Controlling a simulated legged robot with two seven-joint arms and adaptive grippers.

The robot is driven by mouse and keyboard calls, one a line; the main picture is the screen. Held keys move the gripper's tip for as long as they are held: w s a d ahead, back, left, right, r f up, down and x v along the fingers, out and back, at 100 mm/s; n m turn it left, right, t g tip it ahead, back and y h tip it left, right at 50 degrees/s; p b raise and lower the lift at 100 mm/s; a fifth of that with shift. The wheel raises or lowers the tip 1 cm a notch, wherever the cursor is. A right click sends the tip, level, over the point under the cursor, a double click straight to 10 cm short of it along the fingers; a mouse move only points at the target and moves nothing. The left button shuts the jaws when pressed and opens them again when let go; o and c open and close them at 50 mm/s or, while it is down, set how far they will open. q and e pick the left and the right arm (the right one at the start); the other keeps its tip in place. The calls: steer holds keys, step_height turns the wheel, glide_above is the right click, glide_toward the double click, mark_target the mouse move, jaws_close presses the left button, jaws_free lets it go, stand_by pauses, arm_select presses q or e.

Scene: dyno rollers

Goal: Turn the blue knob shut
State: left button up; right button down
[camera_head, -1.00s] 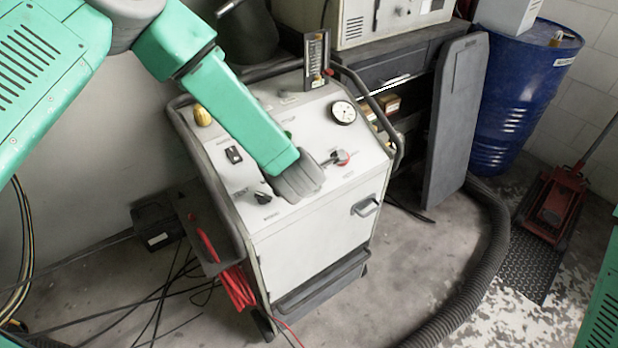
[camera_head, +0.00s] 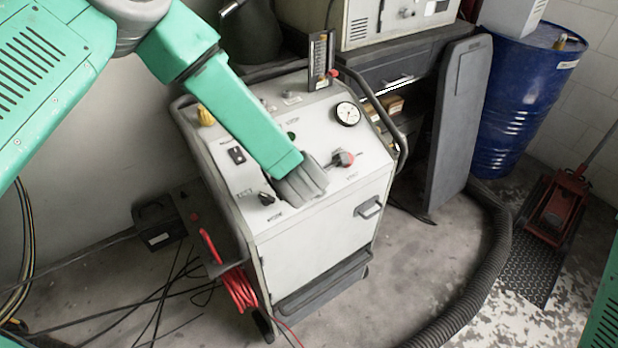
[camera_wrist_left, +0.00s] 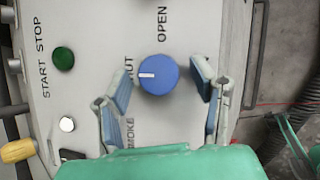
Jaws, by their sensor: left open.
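The blue knob (camera_wrist_left: 158,75) shows in the left wrist view on a pale panel. Its white mark is on its left side, facing lettering that reads "UT", with the rest covered; "OPEN" is above it. My left gripper (camera_wrist_left: 161,78) is open, with one blue-padded finger on each side of the knob. A gap shows on both sides, so the fingers look apart from it. In the head view my left gripper (camera_head: 303,187) is low over the white machine's sloped panel (camera_head: 320,115) and hides the knob. My right gripper is not in view.
A dial gauge (camera_head: 347,113), a black switch (camera_head: 266,198) and a green button (camera_wrist_left: 63,58) are on the panel. Dark bars (camera_head: 403,150) edge the machine. A blue barrel (camera_head: 520,100) stands at right.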

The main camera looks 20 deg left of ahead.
arm_select(q)
steer(key=v, duration=1.1)
steer(key=shift+s+r, duration=0.25)
steer(key=shift+s, duration=0.05)
